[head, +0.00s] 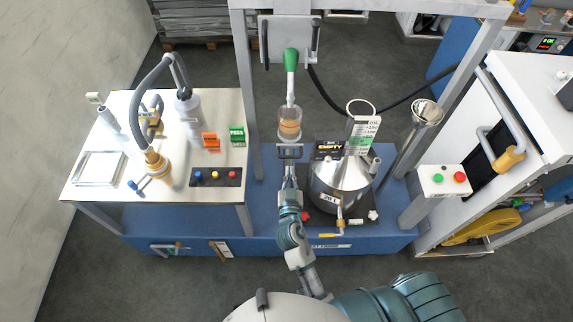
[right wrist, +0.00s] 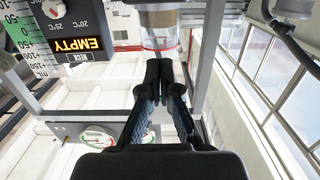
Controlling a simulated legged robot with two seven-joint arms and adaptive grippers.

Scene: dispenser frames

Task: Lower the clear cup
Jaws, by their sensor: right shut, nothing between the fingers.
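The clear cup (head: 290,124) has an orange-brown band and hangs upright under a thin white neck with a green handle (head: 291,60). In the right wrist view the cup (right wrist: 160,40) shows at the top centre, with a reddish line around its lower part. My right gripper (head: 290,153) is just below the cup in the head view. In the right wrist view its dark fingers (right wrist: 158,68) are together, empty, and point at the cup; I cannot tell whether they touch it. My left gripper is not in view.
A steel vessel (head: 340,185) stands right of my right gripper, with an EMPTY display (head: 329,150) and a scale card (head: 362,134) above it. A white bench (head: 90,140) with a hose and bottle is at left. A button box (head: 444,180) is at right.

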